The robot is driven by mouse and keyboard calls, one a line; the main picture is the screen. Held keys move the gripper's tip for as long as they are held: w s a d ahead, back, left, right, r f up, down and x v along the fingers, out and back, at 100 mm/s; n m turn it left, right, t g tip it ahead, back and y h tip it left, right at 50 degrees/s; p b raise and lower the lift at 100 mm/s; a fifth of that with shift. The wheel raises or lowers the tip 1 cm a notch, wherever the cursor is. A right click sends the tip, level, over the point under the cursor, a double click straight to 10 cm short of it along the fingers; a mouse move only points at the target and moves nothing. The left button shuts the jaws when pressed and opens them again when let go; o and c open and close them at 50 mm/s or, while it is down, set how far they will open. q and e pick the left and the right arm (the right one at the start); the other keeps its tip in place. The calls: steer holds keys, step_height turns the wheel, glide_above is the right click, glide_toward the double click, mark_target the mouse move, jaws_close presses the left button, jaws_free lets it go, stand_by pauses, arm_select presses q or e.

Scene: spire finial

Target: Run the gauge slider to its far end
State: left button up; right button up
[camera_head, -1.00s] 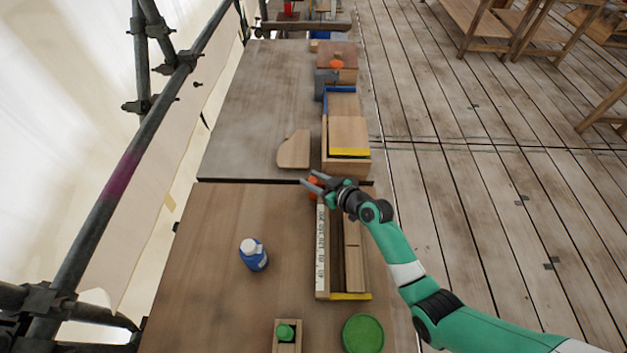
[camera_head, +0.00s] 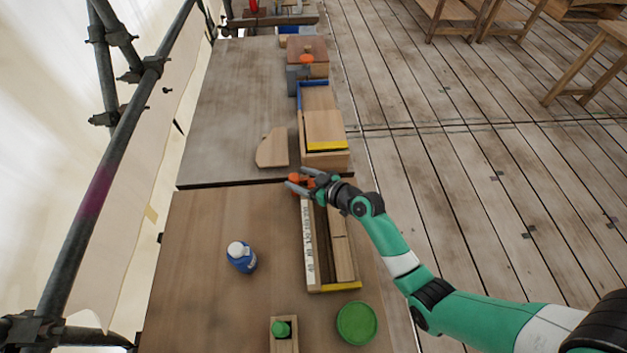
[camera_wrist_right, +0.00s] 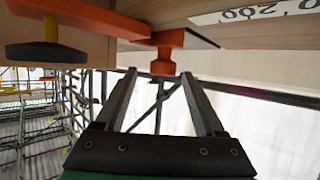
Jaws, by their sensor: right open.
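The gauge is a long wooden trough with a white numbered strip (camera_head: 309,235) on its left side, lying along the right edge of the near table. Its orange slider (camera_head: 297,177) is at the far end of the strip, partly hidden by my right gripper (camera_head: 297,179). In the right wrist view the slider's orange knob (camera_wrist_right: 163,62) hangs from the gauge, between and just beyond the tips of the open fingers (camera_wrist_right: 160,80). Contact with the fingers cannot be told. The numbered strip also shows there (camera_wrist_right: 262,11). My left gripper is out of view.
Beyond the gauge stands a wooden box with a yellow edge (camera_head: 327,146). The table's left half is clear.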

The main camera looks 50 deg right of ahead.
steer(key=p+v, duration=0.1)
steer(key=v, duration=0.8)
steer(key=shift+p, duration=0.3)
